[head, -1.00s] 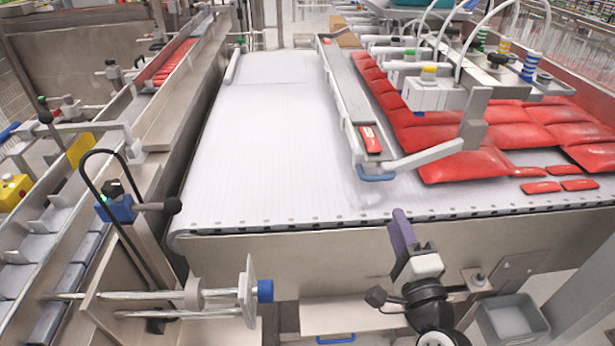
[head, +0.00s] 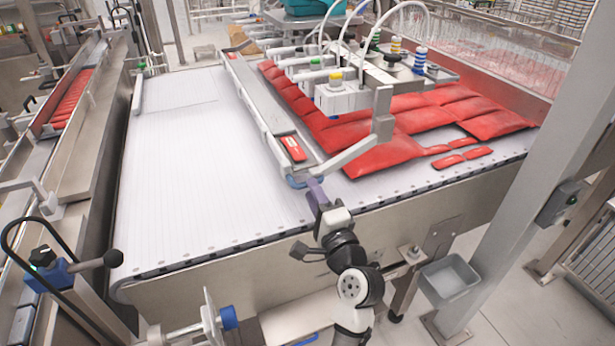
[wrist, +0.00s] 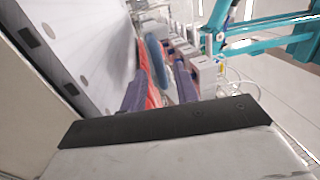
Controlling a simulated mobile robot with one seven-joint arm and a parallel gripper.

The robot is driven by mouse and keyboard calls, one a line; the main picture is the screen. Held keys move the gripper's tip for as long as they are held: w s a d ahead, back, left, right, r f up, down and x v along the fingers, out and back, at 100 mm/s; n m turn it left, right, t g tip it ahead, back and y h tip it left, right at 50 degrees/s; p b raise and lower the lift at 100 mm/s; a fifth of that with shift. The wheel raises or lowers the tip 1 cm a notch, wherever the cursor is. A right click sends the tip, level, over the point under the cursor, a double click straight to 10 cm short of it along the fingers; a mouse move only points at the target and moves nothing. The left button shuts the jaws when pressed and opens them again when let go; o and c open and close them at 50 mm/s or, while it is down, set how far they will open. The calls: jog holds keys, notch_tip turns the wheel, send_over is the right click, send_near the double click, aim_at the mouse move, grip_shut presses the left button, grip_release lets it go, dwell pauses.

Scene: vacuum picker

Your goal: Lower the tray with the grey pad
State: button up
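I cannot clearly pick out a tray with a grey pad. A long grey metal channel (head: 262,100) runs along the white conveyor belt, with a red pouch (head: 292,148) at its near end. A blue curved piece (head: 303,182) sits at that end, by a grey bracket arm (head: 352,150). My gripper (head: 315,190) has purple fingers and overlaps the blue piece in the head view. In the wrist view, my purple fingers (wrist: 160,88) stand apart, with the blue piece (wrist: 155,62) seen beyond and between them. Contact cannot be told.
Red pouches (head: 380,150) lie on the belt (head: 180,170) under a row of suction heads (head: 340,97). A small grey bin (head: 448,278) hangs at the right below the belt edge. A grey post (head: 545,170) stands at the right.

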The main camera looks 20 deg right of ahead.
jog(key=shift+w+a+r+p, duration=0.1)
jog(key=shift+w+r+p, duration=0.1)
jog(key=shift+w, duration=0.7)
jog(key=shift+w+r+p, duration=0.1)
jog(key=shift+w+p, duration=0.05)
jog(key=shift+w, duration=0.7)
grip_shut()
